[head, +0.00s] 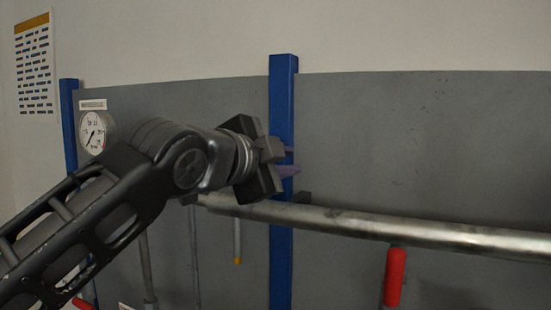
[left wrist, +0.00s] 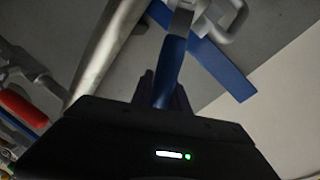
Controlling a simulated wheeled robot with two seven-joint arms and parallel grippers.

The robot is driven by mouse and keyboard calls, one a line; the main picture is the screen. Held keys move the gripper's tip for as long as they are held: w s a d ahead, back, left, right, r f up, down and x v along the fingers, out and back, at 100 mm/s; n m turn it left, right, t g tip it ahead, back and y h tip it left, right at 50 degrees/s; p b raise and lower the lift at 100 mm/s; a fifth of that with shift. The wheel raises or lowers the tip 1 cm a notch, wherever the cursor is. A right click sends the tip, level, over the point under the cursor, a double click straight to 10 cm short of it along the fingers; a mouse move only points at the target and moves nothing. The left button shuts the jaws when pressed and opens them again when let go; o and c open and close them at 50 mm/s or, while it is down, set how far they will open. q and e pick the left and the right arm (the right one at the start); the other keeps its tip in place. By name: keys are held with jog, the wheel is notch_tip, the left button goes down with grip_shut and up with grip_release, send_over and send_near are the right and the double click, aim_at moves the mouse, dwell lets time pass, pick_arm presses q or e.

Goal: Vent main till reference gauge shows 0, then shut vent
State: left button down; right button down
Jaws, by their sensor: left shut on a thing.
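My left gripper (head: 287,162) reaches in front of the blue post, just above the pipe. In the left wrist view its jaws are shut on a blue-sleeved lever handle (left wrist: 170,68), which runs up to a grey metal fitting. The lever is hidden behind the gripper in the head view. A round white gauge (head: 96,131) with a label plate above it is on the left, partly behind my left arm; its reading is too small to tell. The main pipe (head: 400,229) runs across to the right. My right gripper is out of view.
Blue posts (head: 281,110) stand against the grey wall panel. A red handle (head: 394,276) hangs below the pipe on the right. A thin yellow-tipped rod (head: 237,240) hangs below the gripper. A printed sheet (head: 35,67) is at upper left. The upper right is clear.

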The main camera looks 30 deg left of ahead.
pick_arm(q)
jog(key=shift+d+f+m+y+b, duration=0.15)
jog(key=shift+f+m+y+b, duration=0.1)
jog(key=shift+f+m+b, duration=0.4)
jog(key=shift+d+f+m+y+b, duration=0.2)
jog(key=shift+f+m+b, duration=0.1)
jog(key=shift+f+m, duration=0.6)
jog(key=shift+d+f+m+y+b, duration=0.1)
jog(key=shift+f+m+y+b, duration=0.15)
jog(key=shift+f+m+b, duration=0.55)
jog(key=shift+f+p, duration=0.2)
jog(key=shift+p, duration=0.1)
jog(key=c, duration=1.3)
grip_release()
jog(key=shift+o, duration=0.2)
